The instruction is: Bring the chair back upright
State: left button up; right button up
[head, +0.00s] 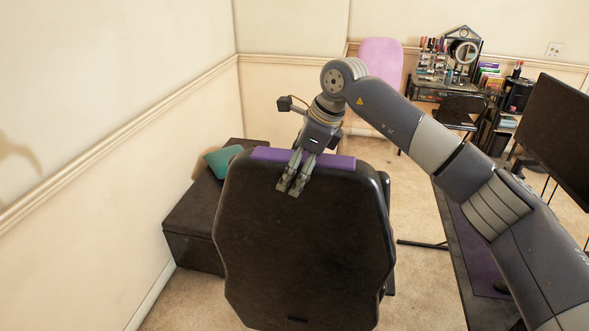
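The chair (305,240) is a black, high-backed one with a purple strip along its top edge. Its broad backrest faces me in the lower middle of the head view and looks roughly upright, though its exact tilt is hard to judge. Its seat and base are mostly hidden. My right gripper (294,186) points down at the top of the backrest, its fingers lying over the purple strip and the black face just below. The two fingers are close together with a narrow gap; whether they grip the edge is unclear. My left gripper is out of view.
A dark low box (190,226) with a teal cushion (222,161) stands left of the chair by the wall. A desk (455,255) and monitor (553,135) are on the right. A pink chair (381,60) and cluttered table (437,90) stand at the back.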

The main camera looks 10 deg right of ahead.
jog(key=v, duration=1.2)
